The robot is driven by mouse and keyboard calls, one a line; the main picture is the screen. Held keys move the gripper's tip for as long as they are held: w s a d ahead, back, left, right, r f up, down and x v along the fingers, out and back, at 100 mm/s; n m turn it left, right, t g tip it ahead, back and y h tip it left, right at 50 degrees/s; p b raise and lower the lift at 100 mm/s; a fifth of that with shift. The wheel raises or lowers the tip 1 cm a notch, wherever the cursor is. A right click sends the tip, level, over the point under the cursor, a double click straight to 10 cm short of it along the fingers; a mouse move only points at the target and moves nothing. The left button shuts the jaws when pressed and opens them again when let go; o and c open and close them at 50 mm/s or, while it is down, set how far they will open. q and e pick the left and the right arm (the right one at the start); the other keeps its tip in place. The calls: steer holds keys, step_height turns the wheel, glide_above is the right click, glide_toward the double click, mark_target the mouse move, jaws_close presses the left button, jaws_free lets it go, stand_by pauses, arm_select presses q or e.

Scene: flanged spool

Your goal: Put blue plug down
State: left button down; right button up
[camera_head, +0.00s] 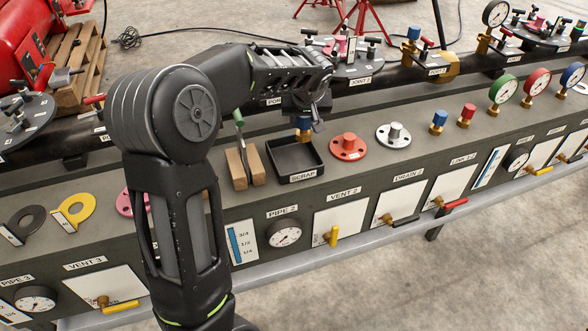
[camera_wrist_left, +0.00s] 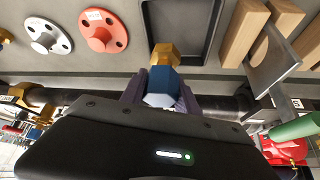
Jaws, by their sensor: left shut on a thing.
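My left gripper (camera_head: 303,108) comes in over the bench from the left and points down behind the black SCRAP tray (camera_head: 296,176). It is shut on a blue plug (camera_head: 304,122) with a brass hexagonal end facing down. In the left wrist view, the blue plug (camera_wrist_left: 164,82) sits between the fingers (camera_wrist_left: 160,88), and its brass end overlaps the back edge of the tray (camera_wrist_left: 146,28). I cannot tell how high it is held. A second blue plug (camera_head: 438,122) stands upright on the bench at the right. My right gripper is not in view.
An orange flange (camera_head: 348,148) and a white flange (camera_head: 393,136) lie right of the tray. Wooden blocks (camera_head: 236,168) with a green-handled tool (camera_head: 239,118) stand left of it. A red plug (camera_head: 466,117) and gauges stand farther right. A dark pipe runs behind the bench.

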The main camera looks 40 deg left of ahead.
arm_select(q)
steer(key=a, duration=0.2)
steer(key=a+n, duration=0.1)
steer(key=shift+s+r, duration=0.15)
steer(key=shift+r, duration=0.1)
steer(key=shift+f+b, duration=0.3)
steer(key=shift+f, duration=2.2)
steer(key=shift+f, duration=2.55)
steer(key=shift+f+b, duration=0.1)
steer(key=shift+b, duration=0.25)
steer(key=c, duration=0.9)
jaws_free()
